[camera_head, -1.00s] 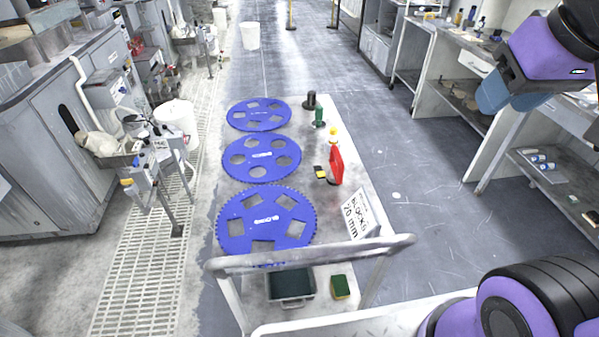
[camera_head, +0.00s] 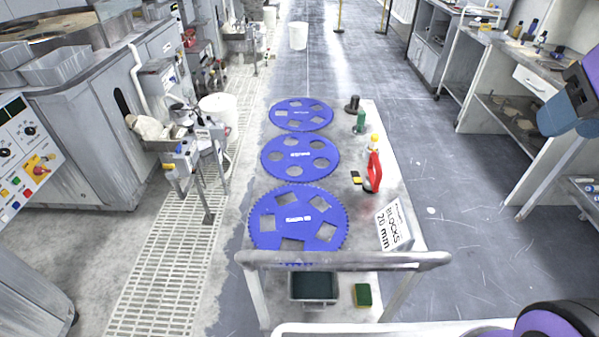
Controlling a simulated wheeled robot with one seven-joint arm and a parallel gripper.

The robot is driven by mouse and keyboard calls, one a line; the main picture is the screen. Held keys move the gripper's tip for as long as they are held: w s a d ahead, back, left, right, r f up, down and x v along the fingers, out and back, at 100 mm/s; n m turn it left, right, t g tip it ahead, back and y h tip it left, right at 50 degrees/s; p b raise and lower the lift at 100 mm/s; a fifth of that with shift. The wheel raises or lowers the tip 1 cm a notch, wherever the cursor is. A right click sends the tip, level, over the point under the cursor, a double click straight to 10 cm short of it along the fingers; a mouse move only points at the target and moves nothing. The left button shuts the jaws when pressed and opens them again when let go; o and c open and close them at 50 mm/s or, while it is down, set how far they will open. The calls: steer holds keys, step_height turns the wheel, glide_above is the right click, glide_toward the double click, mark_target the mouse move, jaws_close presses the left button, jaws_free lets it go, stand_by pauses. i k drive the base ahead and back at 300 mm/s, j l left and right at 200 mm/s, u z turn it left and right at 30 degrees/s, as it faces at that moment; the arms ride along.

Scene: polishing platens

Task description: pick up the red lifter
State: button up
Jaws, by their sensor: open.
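The red lifter (camera_head: 373,170) stands upright on the right side of the cart top (camera_head: 408,232), beside the blue discs. It has a looped red handle. A small yellow-topped item stands just behind it, and a small black-and-yellow block (camera_head: 356,177) lies to its left. Only parts of my arm show at the right edge and the lower right corner. My gripper's fingertips are not in view, and nothing of mine touches the lifter.
Three blue slotted discs (camera_head: 265,219) lie in a row on the cart. A green item (camera_head: 360,122), a dark knob (camera_head: 352,104) and a "BLOCKS 20 mm" box (camera_head: 393,227) share its right side. A cart rail (camera_head: 340,260) crosses the near end. Open floor (camera_head: 460,200) lies right.

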mark_target(372, 183)
steer(key=l+u, duration=0.15)
steer(key=l, duration=0.5)
steer(key=k+l+u, duration=0.1)
steer(key=l, duration=0.5)
steer(key=i+l+u, duration=0.2)
steer(key=l+u, duration=0.25)
steer(key=l, duration=0.4)
steer(key=l+u, duration=0.45)
steer(key=l, duration=0.4)
steer(key=i+l+u, duration=0.25)
steer(key=l, duration=0.35)
steer(key=i+l+u, duration=0.1)
steer(key=i+l, duration=0.2)
steer(key=i+l+u, duration=0.15)
steer(key=l, duration=0.2)
steer(key=i+l+u, duration=0.1)
steer(key=l, duration=0.25)
steer(key=i+l+u, duration=0.15)
steer(key=l, duration=0.2)
steer(key=i+l+u, duration=0.1)
steer(key=l, duration=0.25)
